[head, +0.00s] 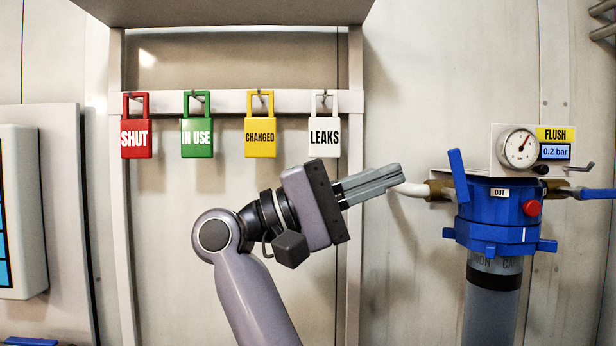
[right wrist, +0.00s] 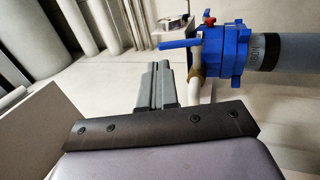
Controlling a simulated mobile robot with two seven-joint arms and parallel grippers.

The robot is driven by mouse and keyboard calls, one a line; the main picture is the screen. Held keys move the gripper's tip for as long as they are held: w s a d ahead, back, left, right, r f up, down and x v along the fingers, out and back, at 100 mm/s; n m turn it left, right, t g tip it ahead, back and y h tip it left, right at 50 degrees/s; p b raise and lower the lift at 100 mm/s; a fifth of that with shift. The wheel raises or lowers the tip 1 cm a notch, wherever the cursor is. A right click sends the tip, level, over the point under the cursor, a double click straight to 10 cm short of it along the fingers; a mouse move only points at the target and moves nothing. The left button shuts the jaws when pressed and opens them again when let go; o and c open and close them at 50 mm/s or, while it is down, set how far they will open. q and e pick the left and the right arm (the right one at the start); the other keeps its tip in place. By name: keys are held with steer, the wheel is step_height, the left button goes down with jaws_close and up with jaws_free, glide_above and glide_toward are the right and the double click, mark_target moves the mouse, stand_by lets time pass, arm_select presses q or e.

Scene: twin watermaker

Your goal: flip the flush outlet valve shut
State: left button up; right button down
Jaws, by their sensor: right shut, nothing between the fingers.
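The flush outlet valve has a blue lever (head: 458,176) at the left of the blue filter head (head: 500,215), beside the "OUT" label. The lever stands nearly upright, tilted slightly left, across the line of the white outlet pipe (head: 412,190). In the right wrist view the lever (right wrist: 180,43) sticks out left from the filter head, above the brass fitting (right wrist: 196,76). My right gripper (head: 396,177) is shut and empty, left of the lever and apart from it. Its fingertips overlap the pipe's end in view; I cannot tell if they touch. My left gripper is not in view.
A gauge (head: 519,149) and a "FLUSH" display reading 0.2 bar (head: 555,152) sit above the filter head. Another blue lever (head: 592,194) lies level at the right. Red, green, yellow and white tags (head: 325,138) hang on a rail (head: 230,101) at the left.

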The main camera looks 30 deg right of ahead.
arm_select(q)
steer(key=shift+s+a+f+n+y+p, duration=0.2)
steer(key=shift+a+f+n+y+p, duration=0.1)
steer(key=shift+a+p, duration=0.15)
arm_select(e)
steer(key=w+a, duration=0.4)
steer(key=a, duration=0.3)
steer(key=shift+w+a, duration=0.15)
steer(key=shift+a, duration=0.25)
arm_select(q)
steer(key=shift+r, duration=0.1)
